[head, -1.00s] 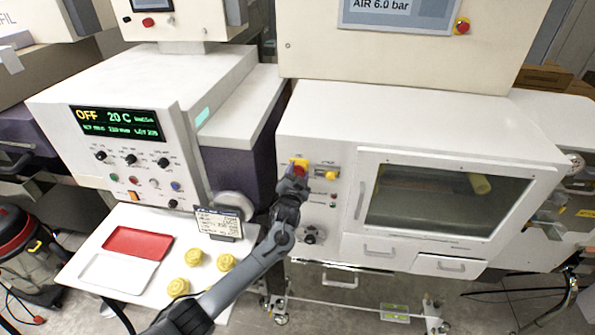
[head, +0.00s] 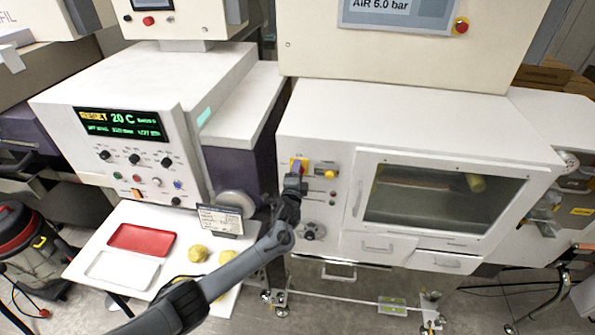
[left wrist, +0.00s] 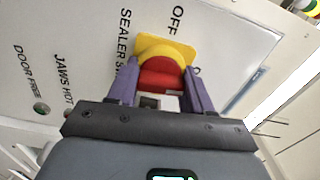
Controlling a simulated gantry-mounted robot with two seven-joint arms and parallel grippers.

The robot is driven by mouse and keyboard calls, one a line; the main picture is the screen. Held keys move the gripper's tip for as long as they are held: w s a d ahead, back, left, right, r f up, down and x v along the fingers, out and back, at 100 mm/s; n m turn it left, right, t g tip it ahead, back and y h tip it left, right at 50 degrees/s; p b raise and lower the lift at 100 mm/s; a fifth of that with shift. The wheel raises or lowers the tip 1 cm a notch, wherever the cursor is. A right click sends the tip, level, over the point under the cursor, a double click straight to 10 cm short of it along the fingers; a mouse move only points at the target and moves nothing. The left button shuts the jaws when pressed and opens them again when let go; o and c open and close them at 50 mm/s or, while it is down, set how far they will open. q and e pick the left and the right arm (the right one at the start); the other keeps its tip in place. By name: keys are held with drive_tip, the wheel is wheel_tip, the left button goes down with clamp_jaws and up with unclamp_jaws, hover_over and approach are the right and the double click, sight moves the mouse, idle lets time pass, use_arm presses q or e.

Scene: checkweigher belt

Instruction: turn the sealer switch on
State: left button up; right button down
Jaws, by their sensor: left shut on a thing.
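The sealer switch is a red knob (left wrist: 162,80) on a yellow plate (left wrist: 158,47), set in the white front panel of the sealer cabinet. In the left wrist view, the panel reads "OFF" and "SEALER S…" beside it. My left gripper (left wrist: 160,88) has its purple fingers on either side of the red knob and is shut on it. In the head view, my left gripper (head: 294,177) covers most of the switch, and only part of the yellow plate (head: 304,162) shows. The knob's exact angle is hard to tell. My right gripper is not in view.
A yellow button (head: 331,174) is just right of the switch; a black knob (head: 311,233) is below. A white table (head: 78,262) holds a red tray (head: 141,240) and yellow round pieces (head: 198,253).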

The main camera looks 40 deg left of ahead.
use_arm(q)
drive_tip(key=shift+m, duration=0.5)
drive_tip(key=o, duration=1)
drive_tip(key=shift+o, duration=0.2)
drive_tip(key=shift+s, duration=0.1)
drive_tip(key=v, duration=1)
drive_tip(key=shift+s+d, duration=0.2)
drive_tip(key=shift+s, duration=0.1)
